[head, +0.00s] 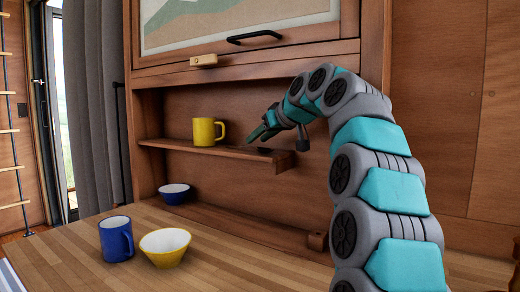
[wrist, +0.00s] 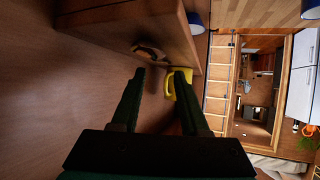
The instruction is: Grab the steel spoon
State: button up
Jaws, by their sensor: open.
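My gripper (head: 262,133) is over the right part of the small wooden shelf (head: 215,151), to the right of the yellow mug (head: 204,131). In the wrist view my gripper (wrist: 159,72) is open, its two dark fingers apart with nothing held between them. A thin, curved, shiny dark thing (wrist: 149,50) lies on the shelf (wrist: 105,22) just beyond the fingertips; it may be the steel spoon, but it is too small and dim to be sure. The yellow mug (wrist: 170,83) shows beside and partly behind the right finger.
A blue mug (head: 116,239) and a yellow bowl (head: 165,247) stand on the wooden counter (head: 225,258). A blue bowl (head: 174,193) stands below the shelf. A cabinet with a black handle (head: 254,37) hangs above. The wooden back wall is close behind my gripper.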

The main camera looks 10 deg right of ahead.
aim_at(251, 152)
jog(key=x, duration=0.5)
grip_shut()
dwell(0.3)
